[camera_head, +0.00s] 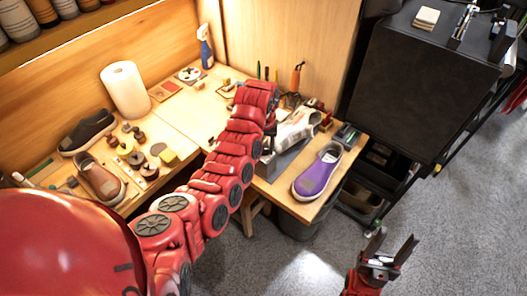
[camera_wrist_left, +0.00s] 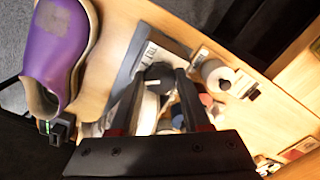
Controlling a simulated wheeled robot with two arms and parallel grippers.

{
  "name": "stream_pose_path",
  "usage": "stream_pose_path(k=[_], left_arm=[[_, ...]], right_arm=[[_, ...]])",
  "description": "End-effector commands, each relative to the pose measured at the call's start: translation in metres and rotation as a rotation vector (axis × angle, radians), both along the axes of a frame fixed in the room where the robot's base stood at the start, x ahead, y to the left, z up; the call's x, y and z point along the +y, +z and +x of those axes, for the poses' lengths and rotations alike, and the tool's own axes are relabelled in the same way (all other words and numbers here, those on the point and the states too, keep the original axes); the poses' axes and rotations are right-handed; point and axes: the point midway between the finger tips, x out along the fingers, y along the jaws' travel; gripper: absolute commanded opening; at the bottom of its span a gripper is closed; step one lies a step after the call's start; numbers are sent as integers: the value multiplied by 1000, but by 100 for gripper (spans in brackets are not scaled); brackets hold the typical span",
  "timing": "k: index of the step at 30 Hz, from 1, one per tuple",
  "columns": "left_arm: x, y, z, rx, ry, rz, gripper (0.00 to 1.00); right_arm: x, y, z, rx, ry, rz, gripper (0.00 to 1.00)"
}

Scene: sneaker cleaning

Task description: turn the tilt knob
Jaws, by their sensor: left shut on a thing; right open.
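My left arm reaches across the workbench; its gripper (camera_wrist_left: 161,76) is shut on a dark round knob (camera_wrist_left: 157,72) in the left wrist view. The knob is partly covered by the fingers. In the head view the arm hides the knob and most of this gripper. A whitish sneaker (camera_head: 297,127) sits on a grey stand (camera_head: 283,158) beside the gripper; the grey base also shows in the wrist view (camera_wrist_left: 130,69). My right gripper (camera_head: 390,247) is open and empty, low at the right, off the bench above the floor.
A purple sneaker (camera_head: 318,174) stands on the bench's front right corner, close to the stand. Tools stand behind the arm. A paper roll (camera_head: 125,90), dark shoe (camera_head: 88,131) and brown shoe (camera_head: 100,178) are on the left. A black cabinet (camera_head: 420,80) rises at right.

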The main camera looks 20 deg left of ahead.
Motion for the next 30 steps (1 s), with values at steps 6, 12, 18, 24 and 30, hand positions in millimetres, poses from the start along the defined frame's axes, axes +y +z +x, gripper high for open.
stream_pose_path(k=[6, 12, 18, 24, 30], left_arm=[[0, -1, 0, 1, 101, 1, 0], [0, 0, 0, 1, 115, 0, 0], [0, -1, 0, 0, 132, 0, 0], [0, -2, 1, -4, 269, -1, 0], [0, 1, 0, -1, 448, 0, 0]], right_arm=[[0, -10, 0, 0, 0, 0, 55], [0, -10, 0, 0, 0, 0, 55], [0, -13, 0, 0, 0, 0, 55], [0, -25, 0, 0, 0, 0, 55], [0, -23, 0, 0, 0, 0, 55]])
